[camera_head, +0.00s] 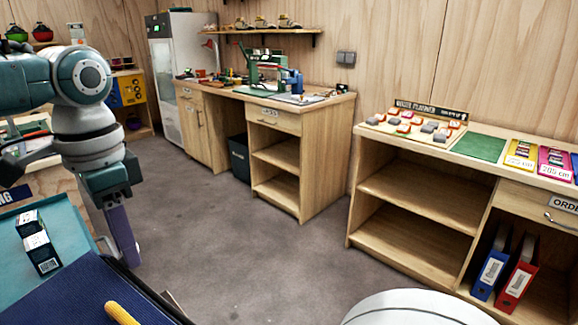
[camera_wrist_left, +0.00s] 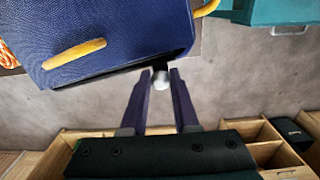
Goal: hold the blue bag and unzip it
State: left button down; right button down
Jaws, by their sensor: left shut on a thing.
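The blue bag (camera_head: 75,290) lies at the bottom left of the head view, with a yellow handle (camera_head: 121,314) on it. It also shows in the left wrist view (camera_wrist_left: 120,30), with a dark edge facing my gripper. My left gripper (camera_head: 125,245) hangs at the bag's far edge with its purple fingers pointing down. In the left wrist view its fingertips are shut on a small pale, rounded piece (camera_wrist_left: 161,80) at the bag's edge, which looks like the zipper pull. I cannot tell how far the zip is open. My right gripper is not in view.
A teal tray (camera_head: 70,228) with small boxes (camera_head: 40,250) lies beside the bag. A wooden workbench (camera_head: 275,122) stands along the back wall, and a shelf counter (camera_head: 420,200) with binders stands at the right. The grey floor between is clear.

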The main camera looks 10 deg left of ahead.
pick_arm(q)
jog(key=shift+r, duration=0.45)
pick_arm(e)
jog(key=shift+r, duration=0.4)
pick_arm(q)
jog(key=shift+f, duration=0.1)
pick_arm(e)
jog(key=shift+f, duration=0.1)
pick_arm(q)
jog(key=c, duration=0.6)
grip_release()
